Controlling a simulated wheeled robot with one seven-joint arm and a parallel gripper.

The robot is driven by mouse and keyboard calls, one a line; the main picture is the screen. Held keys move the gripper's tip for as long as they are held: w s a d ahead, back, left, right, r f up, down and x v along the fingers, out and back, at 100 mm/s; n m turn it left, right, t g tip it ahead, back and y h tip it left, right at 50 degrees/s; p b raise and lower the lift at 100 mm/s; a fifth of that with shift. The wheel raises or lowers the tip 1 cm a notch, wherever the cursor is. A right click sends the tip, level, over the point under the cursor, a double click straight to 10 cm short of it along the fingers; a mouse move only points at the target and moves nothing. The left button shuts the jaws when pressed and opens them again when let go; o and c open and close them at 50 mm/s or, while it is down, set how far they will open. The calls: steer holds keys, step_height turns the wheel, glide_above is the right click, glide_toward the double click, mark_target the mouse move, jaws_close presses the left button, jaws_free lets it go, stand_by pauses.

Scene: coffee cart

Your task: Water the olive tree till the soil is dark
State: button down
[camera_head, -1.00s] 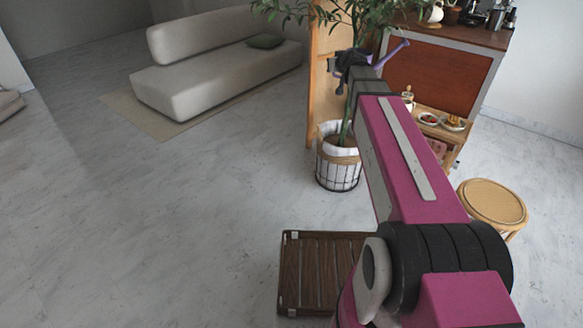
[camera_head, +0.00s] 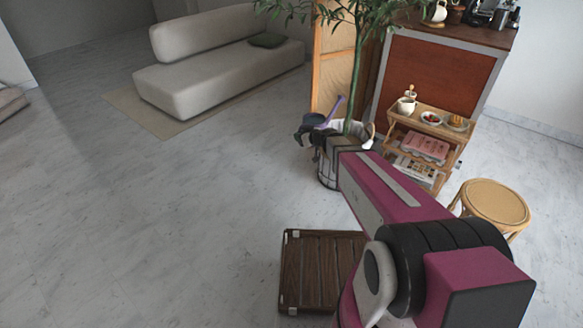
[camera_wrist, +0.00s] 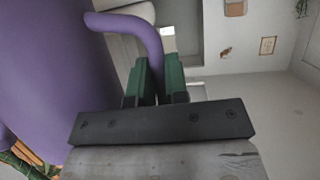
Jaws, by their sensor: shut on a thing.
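My gripper (camera_head: 312,138) is shut on the purple handle of a watering can (camera_wrist: 55,70). In the wrist view the handle passes between the green finger pads and the can's body fills the left side. In the head view a thin purple part of the can (camera_head: 336,107) sticks up beside the olive tree's trunk; much of the can is hidden. My gripper and arm are in front of the pot's upper part, and the soil cannot be seen.
A wooden shelf cart (camera_head: 440,130) with cups, food and boxes stands right of the tree, before the brown counter (camera_head: 435,80). A round stool (camera_head: 493,202) is at right. A slatted wooden crate (camera_head: 318,268) lies in front. Open floor is at left, before a sofa (camera_head: 215,85).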

mark_target(316, 120)
steer(key=s+a+f+n+g, duration=0.1)
steer(key=s+a+f, duration=0.15)
steer(key=f, duration=0.35)
steer(key=s+a+f, duration=0.1)
steer(key=s+f, duration=0.3)
steer(key=f, duration=0.3)
steer(key=shift+w+d+r+m+g+y, duration=0.65)
steer(key=shift+w+d+r+m, duration=0.3)
steer(key=shift+w+d, duration=3.7)
steer(key=shift+m+g+y, duration=0.25)
steer(key=shift+m+y, duration=0.1)
steer(key=shift+m, duration=0.1)
steer(key=shift+w+a+r, duration=0.25)
steer(key=shift+w+r, duration=0.05)
steer(key=shift+r, duration=0.45)
steer(key=shift+w+a+r, duration=0.2)
steer(key=shift+w+r, duration=0.05)
steer(key=shift+r, duration=0.55)
steer(key=shift+w+a+r, duration=0.25)
steer(key=shift+w+r, duration=0.05)
steer(key=shift+r, duration=0.45)
steer(key=shift+w+d+r+m, duration=0.15)
steer(key=shift+r+m, duration=0.25)
steer(key=shift+r, duration=1.05)
steer(key=shift+w+d+r+y, duration=0.1)
steer(key=shift+r+y, duration=0.05)
steer(key=shift+r, duration=0.2)
steer(key=shift+w+d+r+y, duration=0.1)
steer(key=shift+r+y, duration=0.05)
steer(key=shift+r, duration=0.2)
